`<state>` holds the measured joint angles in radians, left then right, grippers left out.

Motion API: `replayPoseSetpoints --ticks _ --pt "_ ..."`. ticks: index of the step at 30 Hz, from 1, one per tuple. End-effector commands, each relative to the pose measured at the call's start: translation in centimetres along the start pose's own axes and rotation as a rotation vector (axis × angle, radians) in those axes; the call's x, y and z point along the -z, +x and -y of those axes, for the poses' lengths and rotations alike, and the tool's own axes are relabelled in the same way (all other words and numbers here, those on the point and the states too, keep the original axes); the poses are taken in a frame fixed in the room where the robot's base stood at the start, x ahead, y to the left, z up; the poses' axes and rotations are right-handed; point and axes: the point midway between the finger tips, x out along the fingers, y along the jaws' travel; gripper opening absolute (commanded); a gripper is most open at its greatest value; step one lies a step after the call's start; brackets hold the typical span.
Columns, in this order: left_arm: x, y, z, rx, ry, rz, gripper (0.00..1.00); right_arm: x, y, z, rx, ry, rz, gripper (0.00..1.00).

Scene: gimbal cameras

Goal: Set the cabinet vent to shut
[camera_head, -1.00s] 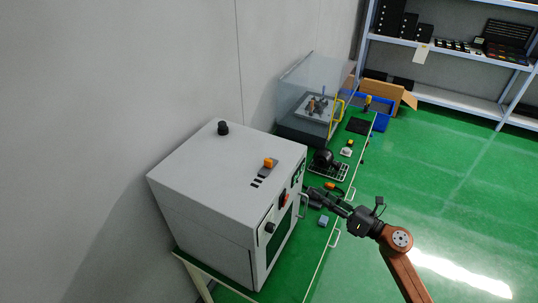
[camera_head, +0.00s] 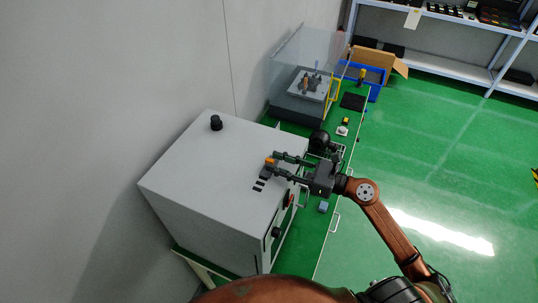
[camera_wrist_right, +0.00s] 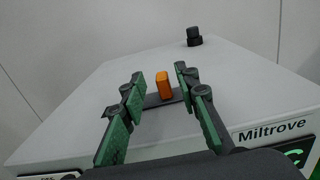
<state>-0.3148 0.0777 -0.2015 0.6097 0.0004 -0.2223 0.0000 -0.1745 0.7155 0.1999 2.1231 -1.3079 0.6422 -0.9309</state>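The cabinet (camera_head: 215,175) is a light grey box against the wall. On its top, near the front edge, is the vent: an orange knob (camera_head: 269,161) on a dark slider, with several dark slots (camera_head: 260,184) showing beside it. My right gripper (camera_head: 273,164) is over the cabinet top with its fingers open on either side of the knob. In the right wrist view, the orange knob (camera_wrist_right: 163,84) stands upright between the spread green-padded fingers (camera_wrist_right: 159,77), with gaps on both sides. My left gripper is not in view.
A black round cap (camera_head: 216,123) stands at the back of the cabinet top. The cabinet front has a red switch (camera_head: 289,201), a dark knob (camera_head: 277,232) and a handle. A clear-covered machine (camera_head: 305,80) and small items stand farther along the green bench. Open floor lies right.

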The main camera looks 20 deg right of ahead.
Motion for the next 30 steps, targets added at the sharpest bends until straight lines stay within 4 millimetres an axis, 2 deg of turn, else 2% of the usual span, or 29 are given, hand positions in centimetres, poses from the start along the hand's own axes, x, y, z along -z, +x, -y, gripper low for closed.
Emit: replayPoseSetpoints --ticks 1,5,12,14,17,25,30 --pt "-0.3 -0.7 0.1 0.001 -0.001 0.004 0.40 -0.3 0.8 0.0 0.000 0.000 0.001 0.29" --pt "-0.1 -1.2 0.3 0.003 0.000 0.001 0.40 -0.2 2.2 0.0 0.000 0.000 0.002 0.29" --pt "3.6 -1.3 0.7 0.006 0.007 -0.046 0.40 0.1 3.0 0.0 -0.002 0.001 0.000 0.29" --pt "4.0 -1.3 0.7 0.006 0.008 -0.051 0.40 0.1 3.0 0.0 -0.002 0.001 0.000 0.29" --pt "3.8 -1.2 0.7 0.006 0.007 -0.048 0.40 0.1 3.0 0.0 -0.003 0.001 0.000 0.28" --pt "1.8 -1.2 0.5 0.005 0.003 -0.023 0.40 0.1 3.0 -0.1 -0.004 0.001 0.000 0.09" --pt "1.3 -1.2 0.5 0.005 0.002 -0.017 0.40 0.1 3.0 -0.1 -0.003 0.001 0.000 0.00"
